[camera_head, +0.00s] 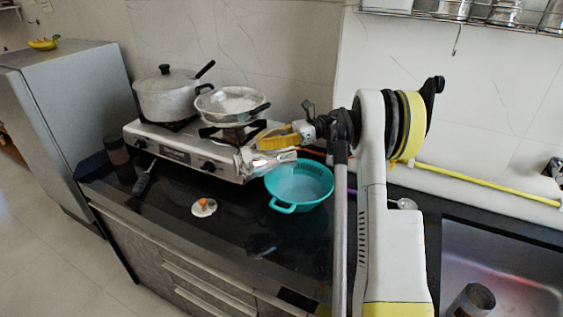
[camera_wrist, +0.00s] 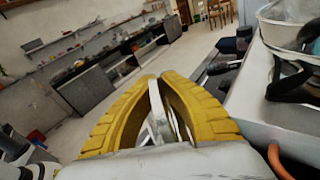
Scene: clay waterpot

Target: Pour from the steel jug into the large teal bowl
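The steel jug (camera_head: 262,160) is shiny and hangs under my gripper (camera_head: 266,143) in the head view. It looks tilted, beside the stove's right front corner and over the left rim of the large teal bowl. My gripper's yellow fingers (camera_wrist: 160,80) are shut around a thin steel strip, seemingly the jug's handle (camera_wrist: 156,100), in the wrist view. The large teal bowl (camera_head: 318,203) sits on the dark counter, right of the stove. Its visible inside looks empty. The jug's inside is hidden, and I cannot see any liquid flowing.
A stove (camera_head: 175,150) carries a lidded pot (camera_head: 165,97) and a steel pan (camera_head: 232,104). A white lid with an orange knob (camera_head: 203,207) lies on the counter. A dark jar (camera_head: 118,152) stands at left. A sink (camera_head: 505,280) with a metal cup (camera_head: 471,300) is at right.

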